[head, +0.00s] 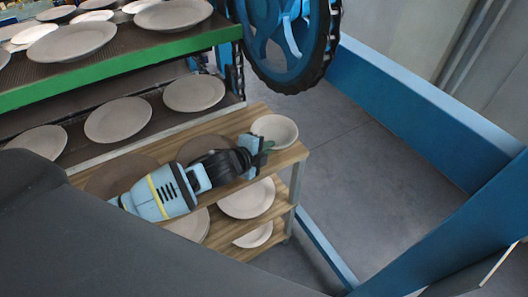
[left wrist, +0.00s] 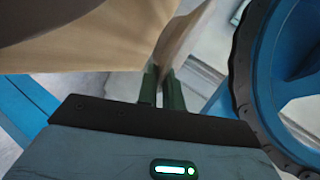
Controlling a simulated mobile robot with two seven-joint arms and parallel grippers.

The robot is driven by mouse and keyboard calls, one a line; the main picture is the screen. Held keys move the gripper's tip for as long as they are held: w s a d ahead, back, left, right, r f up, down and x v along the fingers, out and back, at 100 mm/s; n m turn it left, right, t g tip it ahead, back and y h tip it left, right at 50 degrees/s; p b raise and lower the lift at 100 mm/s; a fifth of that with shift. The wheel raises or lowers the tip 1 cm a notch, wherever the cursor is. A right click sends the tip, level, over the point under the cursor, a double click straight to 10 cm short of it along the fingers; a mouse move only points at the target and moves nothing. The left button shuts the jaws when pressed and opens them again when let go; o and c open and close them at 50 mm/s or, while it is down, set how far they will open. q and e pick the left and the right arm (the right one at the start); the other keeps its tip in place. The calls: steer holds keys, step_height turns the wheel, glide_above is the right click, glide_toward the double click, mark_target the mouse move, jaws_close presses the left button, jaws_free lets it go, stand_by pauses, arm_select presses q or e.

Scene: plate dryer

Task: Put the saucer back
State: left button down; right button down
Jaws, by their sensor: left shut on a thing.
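A small pale saucer (head: 275,130) is at the right end of the wooden rack's top shelf (head: 292,155), close to its edge. My left gripper (head: 264,148) reaches across the shelf from the left and is shut on the saucer's near rim. In the left wrist view the two dark green fingers (left wrist: 162,90) pinch the saucer (left wrist: 182,38), seen nearly edge-on. I cannot tell whether the saucer touches the shelf or hangs just above it. My right gripper is not in view.
Brown plates (head: 118,172) lie on the top shelf beneath my left arm. Pale plates (head: 246,198) sit on the lower shelves. A green-edged dryer deck (head: 120,68) holding several plates stands behind. A blue wheel (head: 290,40) rises beyond the rack. Grey floor (head: 350,150) is clear at right.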

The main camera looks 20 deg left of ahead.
arm_select(q)
steer(key=shift+w+a+r, duration=0.1)
steer(key=shift+w+a, duration=0.45)
steer(key=shift+a, duration=0.15)
step_height(320, 180, down, 3)
steer(key=shift+s+d+f, duration=0.1)
steer(key=shift+f, duration=0.15)
steer(key=shift+f, duration=0.2)
steer(key=c, duration=1.8)
jaws_free()
steer(key=shift+c, duration=0.2)
